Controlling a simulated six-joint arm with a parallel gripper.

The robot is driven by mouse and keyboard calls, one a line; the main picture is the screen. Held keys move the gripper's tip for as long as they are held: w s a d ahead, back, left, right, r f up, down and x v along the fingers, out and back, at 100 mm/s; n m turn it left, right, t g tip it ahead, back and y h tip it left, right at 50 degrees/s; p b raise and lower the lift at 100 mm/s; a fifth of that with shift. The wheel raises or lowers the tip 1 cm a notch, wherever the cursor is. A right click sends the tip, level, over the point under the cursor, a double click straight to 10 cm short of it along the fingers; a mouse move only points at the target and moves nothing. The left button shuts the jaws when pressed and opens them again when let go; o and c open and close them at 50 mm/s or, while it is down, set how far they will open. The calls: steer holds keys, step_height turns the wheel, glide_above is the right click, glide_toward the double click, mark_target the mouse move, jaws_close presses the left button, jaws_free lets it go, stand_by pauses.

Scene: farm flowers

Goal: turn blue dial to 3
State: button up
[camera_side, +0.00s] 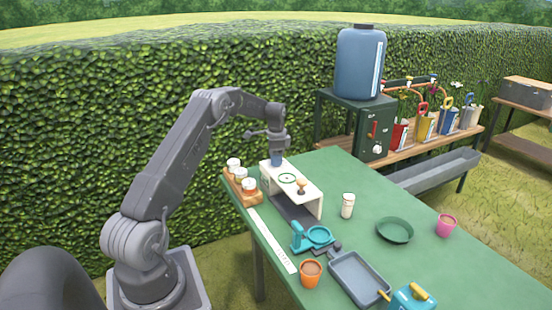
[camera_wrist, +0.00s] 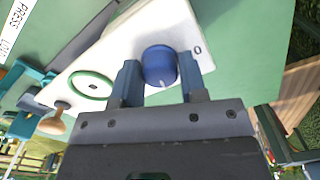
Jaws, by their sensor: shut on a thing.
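The blue dial (camera_wrist: 160,66) is a round knob with a small white mark on its near side, set on the white stand (camera_wrist: 95,60). A "0" is printed on the stand just right of the dial. My gripper (camera_wrist: 162,76) has its two fingers on either side of the dial, shut on it. In the side view my gripper (camera_side: 277,157) reaches down to the far end of the white stand (camera_side: 309,202), and the dial is mostly hidden there. Other numbers around the dial are not visible.
A green ring and a wooden knob (camera_side: 301,186) are on the same stand. A wooden rack (camera_side: 240,189) with several small jars stands to its left. A white shaker (camera_side: 347,206), green dish (camera_side: 394,230), orange pot (camera_side: 311,274) and grey tray (camera_side: 358,280) are on the green table.

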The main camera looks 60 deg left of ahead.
steer(key=o, duration=0.9)
steer(key=shift+r, duration=0.1)
step_height(320, 180, up, 14)
steer(key=shift+f, duration=0.15)
